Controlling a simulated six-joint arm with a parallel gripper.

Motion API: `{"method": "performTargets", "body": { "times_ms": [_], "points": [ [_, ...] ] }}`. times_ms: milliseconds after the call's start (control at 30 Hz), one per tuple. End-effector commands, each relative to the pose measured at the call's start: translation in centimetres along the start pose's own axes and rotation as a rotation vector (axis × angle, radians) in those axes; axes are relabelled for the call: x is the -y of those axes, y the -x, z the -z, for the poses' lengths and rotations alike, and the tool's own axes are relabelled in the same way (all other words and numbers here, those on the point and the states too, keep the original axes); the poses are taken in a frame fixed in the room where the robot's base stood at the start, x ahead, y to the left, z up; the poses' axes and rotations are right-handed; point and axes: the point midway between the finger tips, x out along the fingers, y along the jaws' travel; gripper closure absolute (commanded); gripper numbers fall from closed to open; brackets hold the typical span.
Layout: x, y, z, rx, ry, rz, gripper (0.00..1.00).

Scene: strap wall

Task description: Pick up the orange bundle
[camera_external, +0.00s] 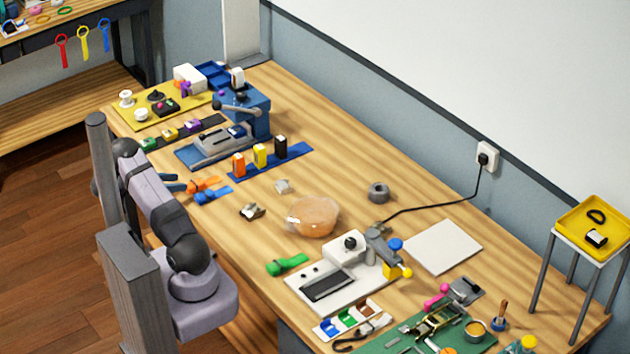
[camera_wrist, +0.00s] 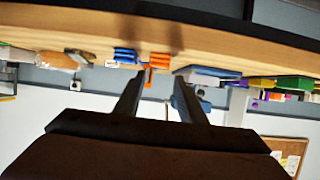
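The orange bundle (camera_external: 205,184) lies near the table's left edge in the external view, touching or close beside a blue bundle (camera_external: 213,195). In the wrist view, which is upside down, the orange bundle (camera_wrist: 160,60) appears between and beyond my fingertips, with the blue bundle (camera_wrist: 124,55) to its left. My gripper (camera_wrist: 160,74) is open, with nothing visible held between its two dark fingers. It is low near the table's edge; in the external view my arm mostly hides it. The exact gap to the bundle cannot be told.
A blue strip (camera_external: 246,174) with orange, yellow and black upright blocks stands behind the bundles. A blue press (camera_external: 243,108) is farther back.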

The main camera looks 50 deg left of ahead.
Motion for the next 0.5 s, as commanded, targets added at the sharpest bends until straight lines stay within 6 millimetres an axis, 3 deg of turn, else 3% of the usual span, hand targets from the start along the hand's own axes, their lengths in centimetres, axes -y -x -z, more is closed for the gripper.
{"method": "performTargets", "body": {
  "times_ms": [500],
  "points": [
    [-0.3, -3.2, -0.1, 0.0, 0.002, -0.003, 0.63]
  ]
}}
